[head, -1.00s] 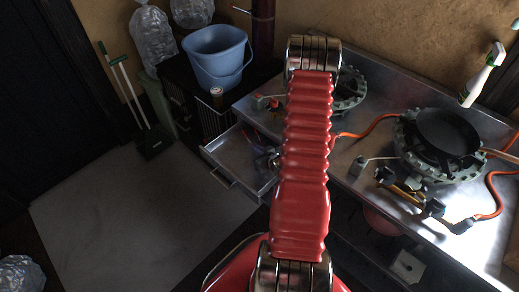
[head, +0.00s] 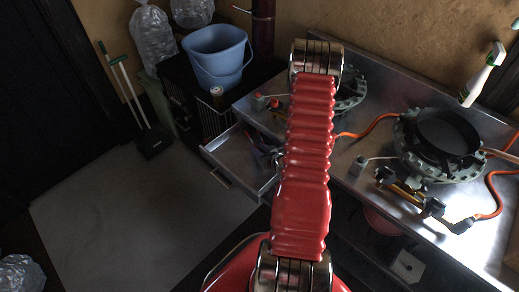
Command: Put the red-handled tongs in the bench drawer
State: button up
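The bench drawer (head: 229,160) stands pulled open at the left front of the steel bench. Small dark and reddish slender shapes (head: 254,142) show inside it near its back right; they may be part of the tongs, but I cannot tell. My red arm covers the space just right of them. A small pale metallic piece (head: 277,157) shows at the arm's left edge over the drawer and may be part of my gripper. The fingertips are not clear, so I cannot see whether they are open or shut.
The bench (head: 346,191) carries a burner with a black pan (head: 447,131), a second burner (head: 350,90), orange hoses and a yellow-and-black tool (head: 412,196). Floor left of the drawer is clear.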

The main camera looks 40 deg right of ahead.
jog(key=shift+r, duration=0.15)
jog(key=v, duration=1.2)
dwell(0.7)
